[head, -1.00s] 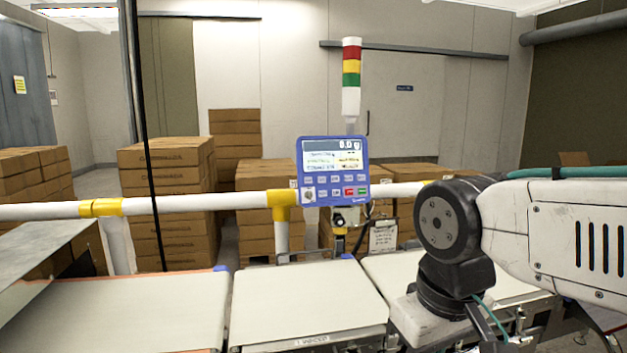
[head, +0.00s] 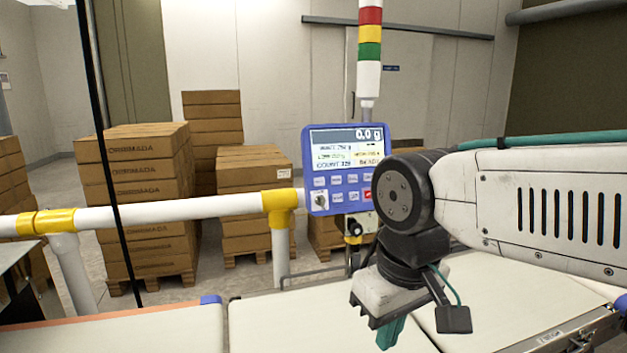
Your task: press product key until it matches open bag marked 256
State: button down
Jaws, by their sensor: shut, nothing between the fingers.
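The blue checkweigher control panel (head: 313,160) stands on the rail near the middle of the head view. Its screen (head: 346,147) reads 0.0 g at the top; the smaller lines below are not clearly legible. Two rows of small keys (head: 337,181) sit under the screen, with a red key at the lower right; my arm hides the panel's lower right corner. Key labels are too small to read. My gripper (head: 390,333), with teal fingers, points down in front of and below the panel, apart from it, shut and empty. No bag marked 256 is visible.
A white rail (head: 170,212) with yellow joints crosses behind the pale belts (head: 290,325). A signal tower (head: 369,50) rises behind the panel. Stacked cartons (head: 135,180) stand beyond the rail. The space in front of the panel's left side is clear.

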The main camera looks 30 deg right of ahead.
aim_at(320, 180)
jog(key=w+d+r+m+t+h, duration=0.1)
jog(key=w+d+r+h, duration=0.2)
jog(key=w, duration=0.8)
jog(key=w+d+r+m+t+h, duration=0.1)
jog(key=w+d+r+t+h, duration=0.1)
jog(key=w, duration=0.9)
jog(key=w+d+r+m+t+h, duration=0.1)
jog(key=w+d+r+h, duration=0.3)
jog(key=w, duration=0.7)
jog(key=shift+d+r+m+t+h, duration=0.25)
jog(key=shift+d+m+t+h, duration=0.2)
jog(key=shift+d+h, duration=0.55)
jog(key=shift+w+d+f, duration=0.3)
jog(key=shift+w+f, duration=0.1)
jog(key=shift+w, duration=1)
jog(key=shift+w+d+f, duration=0.3)
jog(key=shift+w+f, duration=0.15)
jog(key=shift+w, duration=0.9)
jog(key=shift+w+d+f, duration=0.3)
jog(key=shift+w+f, duration=0.1)
jog(key=shift+w, duration=1)
jog(key=shift+w, duration=0.15)
jog(key=shift+w+d+f, duration=0.1)
jog(key=shift+w, duration=0.15)
